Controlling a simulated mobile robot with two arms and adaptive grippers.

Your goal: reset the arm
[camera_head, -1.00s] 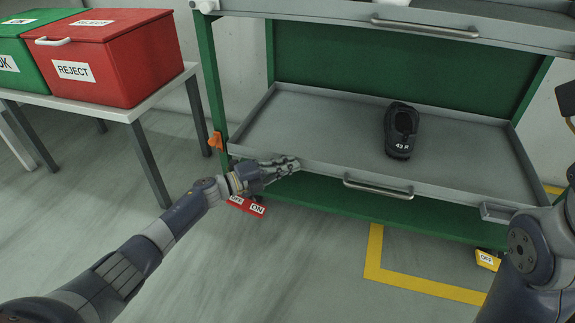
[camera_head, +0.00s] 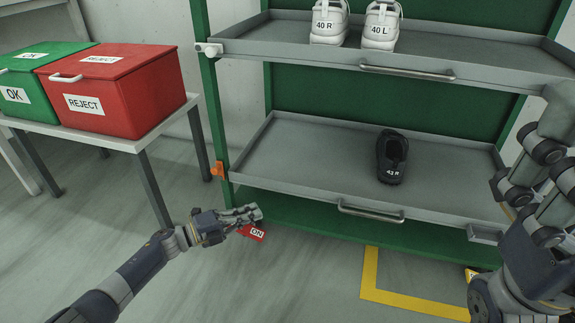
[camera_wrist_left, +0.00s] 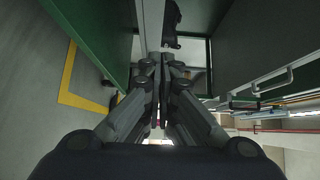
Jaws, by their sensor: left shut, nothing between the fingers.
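My left arm (camera_head: 135,272) reaches in from the lower left in the head view. Its gripper (camera_head: 252,213) is shut and empty, in front of the rack's lower left corner and below the lower tray's front edge. In the left wrist view the fingers (camera_wrist_left: 158,85) are together with nothing between them. My right arm (camera_head: 530,230) is folded at the right edge of the head view. I cannot make out its fingertips or tell whether that gripper is open or shut.
A green rack holds a black shoe marked 43 R (camera_head: 391,157) on its lower tray (camera_head: 300,150). White shoes 40 R (camera_head: 329,22) and 40 L (camera_head: 381,25) stand on the upper tray. A red REJECT box (camera_head: 120,90) and green OK box (camera_head: 25,85) sit on the left table.

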